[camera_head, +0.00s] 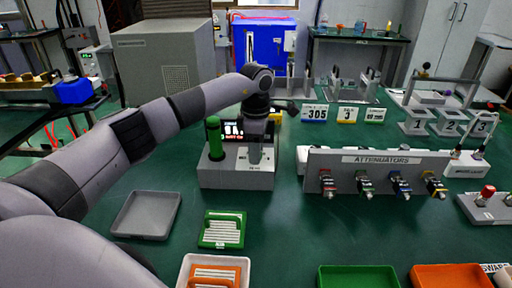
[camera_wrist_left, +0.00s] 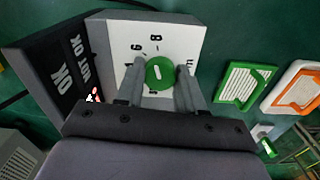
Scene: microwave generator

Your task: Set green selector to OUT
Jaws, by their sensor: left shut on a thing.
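A round green selector knob (camera_wrist_left: 160,73) with a white mark sits on a white dial plate (camera_wrist_left: 122,38), seen in the left wrist view. The dial plate carries black characters around the knob, too small and turned to read surely. My left gripper (camera_wrist_left: 162,88) has one finger on each side of the knob and is shut on it. My right gripper is in neither view.
A green cylinder handle (camera_head: 214,140) stands upright at the box's left. A dark panel marked OK and NOT OK (camera_wrist_left: 68,62) is beside the dial. The attenuators panel (camera_head: 385,160) stands to the right. A grey tray (camera_head: 146,233) and green fixture (camera_head: 222,243) lie nearer.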

